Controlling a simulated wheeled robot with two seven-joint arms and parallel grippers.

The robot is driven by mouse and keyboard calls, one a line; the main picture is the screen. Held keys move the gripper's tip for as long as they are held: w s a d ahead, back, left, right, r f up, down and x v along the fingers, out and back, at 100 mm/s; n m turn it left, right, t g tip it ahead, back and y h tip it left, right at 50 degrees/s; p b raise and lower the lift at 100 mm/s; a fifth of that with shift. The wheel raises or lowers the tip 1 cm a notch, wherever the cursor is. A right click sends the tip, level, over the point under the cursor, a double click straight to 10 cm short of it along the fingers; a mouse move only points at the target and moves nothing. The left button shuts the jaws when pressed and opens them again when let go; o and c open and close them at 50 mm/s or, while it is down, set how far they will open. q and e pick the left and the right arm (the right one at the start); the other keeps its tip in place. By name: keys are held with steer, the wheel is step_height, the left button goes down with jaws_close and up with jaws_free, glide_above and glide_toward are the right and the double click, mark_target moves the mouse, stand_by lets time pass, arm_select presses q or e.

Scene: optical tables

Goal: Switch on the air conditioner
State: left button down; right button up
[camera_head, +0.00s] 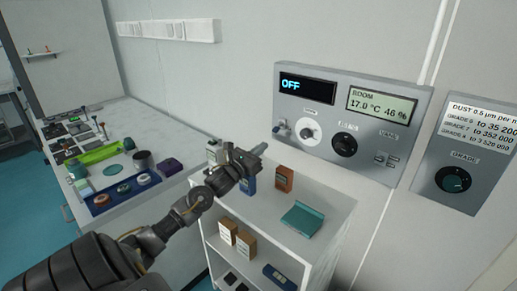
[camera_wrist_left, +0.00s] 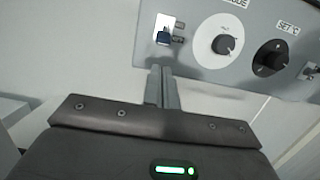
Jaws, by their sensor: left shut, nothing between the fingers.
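The air conditioner panel (camera_head: 325,105) is a grey box on the wall. Its dark display (camera_head: 306,87) reads OFF. My left gripper (camera_head: 262,149) is shut and empty, just below and left of the panel. In the left wrist view its fingertips (camera_wrist_left: 162,72) are below the switch, apparently apart from it. My right gripper is not in view.
A room display (camera_head: 381,105) reads 17.0 °C, 46 %. A second panel with a grade knob (camera_head: 453,179) is at right. Below my gripper, a white shelf (camera_head: 262,221) holds small boxes and a teal item (camera_head: 302,219). A bench with tools stands at left.

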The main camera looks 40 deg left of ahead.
mark_target(276, 130)
arm_select(q)
steer(key=w+r+p, duration=0.1)
steer(key=w, duration=0.5)
steer(key=shift+p, duration=0.3)
steer(key=shift+r, duration=0.1)
